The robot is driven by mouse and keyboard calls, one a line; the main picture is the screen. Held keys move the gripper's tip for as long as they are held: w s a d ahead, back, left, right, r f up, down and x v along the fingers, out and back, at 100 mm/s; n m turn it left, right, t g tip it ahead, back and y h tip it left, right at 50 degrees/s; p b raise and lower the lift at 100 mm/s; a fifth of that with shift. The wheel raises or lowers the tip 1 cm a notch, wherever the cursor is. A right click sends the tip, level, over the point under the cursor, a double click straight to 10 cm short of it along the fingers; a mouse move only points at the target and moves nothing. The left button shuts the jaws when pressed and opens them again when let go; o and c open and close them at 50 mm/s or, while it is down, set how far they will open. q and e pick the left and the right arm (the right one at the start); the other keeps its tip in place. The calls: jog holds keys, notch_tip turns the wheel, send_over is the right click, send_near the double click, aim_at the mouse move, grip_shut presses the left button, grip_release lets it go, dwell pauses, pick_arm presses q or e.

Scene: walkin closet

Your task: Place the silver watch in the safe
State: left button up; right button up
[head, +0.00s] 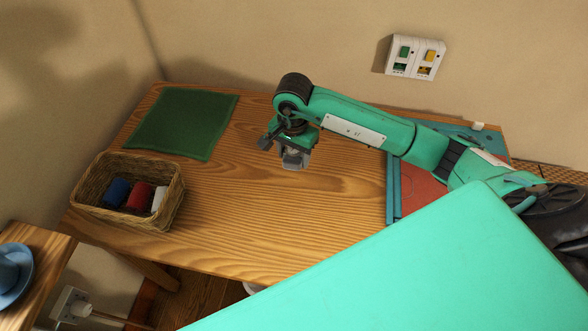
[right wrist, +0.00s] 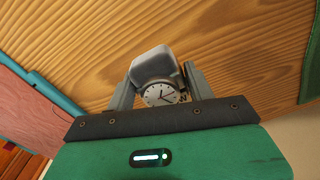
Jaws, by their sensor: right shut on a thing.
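The silver watch (right wrist: 160,95) shows its white round dial between the two fingers of my right gripper (right wrist: 160,88) in the right wrist view. A rounded grey piece sits against the watch, also between the fingers. In the head view my right gripper (head: 291,153) is above the middle of the wooden table, pointing down. The grey thing it holds shows small below it. I cannot make out a safe for certain in either view. My left gripper is not in view.
A wicker basket (head: 92,207) with blue, red and white items stands at the table's left, near a green mat (head: 183,122). A teal-edged, red-floored tray-like thing (head: 412,190) lies at the right, partly behind my arm. The table's middle (head: 250,210) is clear.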

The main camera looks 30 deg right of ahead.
aim_at(293, 180)
notch_tip(293, 180, down, 8)
jog(key=shift+f+p, duration=0.25)
jog(key=shift+p, duration=0.4)
jog(key=shift+f, duration=0.15)
jog(key=o, duration=1.2)
jog(key=shift+c, duration=0.2)
